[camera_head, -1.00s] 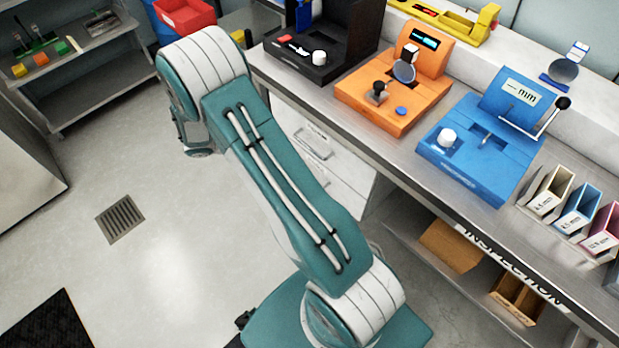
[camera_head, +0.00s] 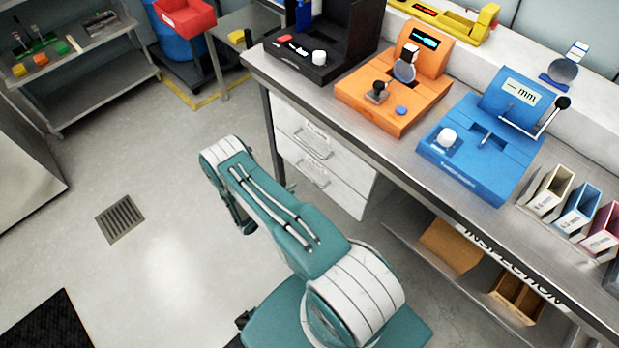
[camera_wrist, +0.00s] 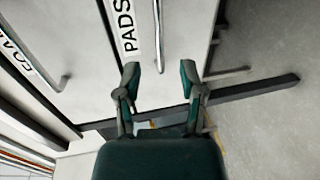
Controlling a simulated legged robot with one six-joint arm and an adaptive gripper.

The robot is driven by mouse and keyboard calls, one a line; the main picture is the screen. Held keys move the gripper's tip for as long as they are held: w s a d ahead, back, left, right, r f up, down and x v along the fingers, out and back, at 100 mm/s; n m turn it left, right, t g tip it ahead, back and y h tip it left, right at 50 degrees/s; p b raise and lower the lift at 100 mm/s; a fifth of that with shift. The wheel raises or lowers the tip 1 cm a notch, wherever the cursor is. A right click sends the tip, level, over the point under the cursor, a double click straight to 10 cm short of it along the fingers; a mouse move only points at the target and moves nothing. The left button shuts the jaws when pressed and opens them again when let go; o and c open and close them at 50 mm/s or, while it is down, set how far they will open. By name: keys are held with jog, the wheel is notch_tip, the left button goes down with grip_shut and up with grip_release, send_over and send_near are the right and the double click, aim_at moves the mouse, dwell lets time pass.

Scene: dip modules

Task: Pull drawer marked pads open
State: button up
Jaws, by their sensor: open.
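The drawer marked PADS (camera_wrist: 180,20) is the lower white drawer under the bench, its front flush with the cabinet in the head view (camera_head: 338,194). Its label (camera_wrist: 125,28) reads PADS in the wrist view. Its metal bar handle (camera_wrist: 158,35) runs down the picture beside the label, also seen in the head view (camera_head: 312,181). My gripper (camera_wrist: 159,75) is open in the wrist view, one fingertip on each side of the handle's line in the picture. I see no clear contact, and depth is hard to judge. In the head view my arm hides the gripper.
The upper drawer (camera_head: 292,127) has its own handle (camera_wrist: 60,82) and a partly cut-off label. The bench top (camera_head: 408,160) overhangs the drawers and carries orange (camera_head: 385,105) and blue (camera_head: 470,155) devices. A lower shelf (camera_head: 410,240) lies to the right.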

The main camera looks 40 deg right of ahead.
aim_at(310, 177)
jog(key=x, duration=0.9)
jog(key=shift+d+f, duration=0.1)
jog(key=shift+d, duration=0.1)
grip_shut()
jog(key=shift+s+a, duration=0.1)
